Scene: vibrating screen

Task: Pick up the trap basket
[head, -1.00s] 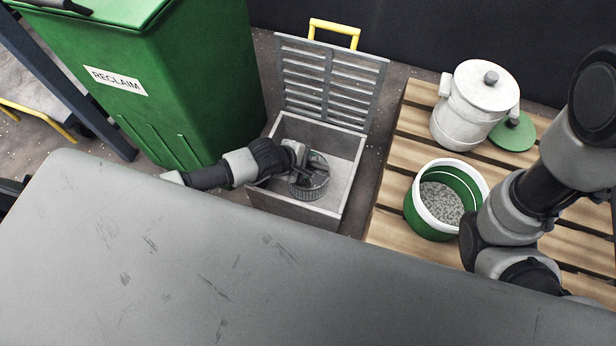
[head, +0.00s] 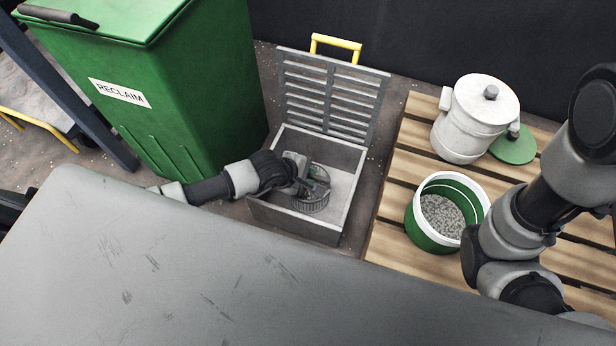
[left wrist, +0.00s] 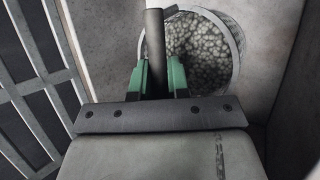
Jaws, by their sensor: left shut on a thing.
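The trap basket (head: 313,201) is a round grey mesh basket inside the open grey box in the floor area. In the left wrist view the basket (left wrist: 203,50) shows its round rim and a pale, lumpy filling. My left gripper (head: 312,180) reaches down into the box from the left. In the left wrist view its green-padded fingers (left wrist: 161,75) are shut on the basket's dark bar-like handle (left wrist: 155,40). I cannot tell whether the basket's bottom touches the box floor. My right gripper is out of view; only my right arm shows at the right.
The box (head: 345,200) has a slatted grate lid (head: 333,100) standing up behind it, with a yellow handle (head: 336,42). A green RECLAIM bin (head: 190,90) stands left. A pallet (head: 395,215) at right holds a green-white bucket (head: 430,235) of grey granules, a white lidded pot (head: 470,125) and a green lid (head: 514,148).

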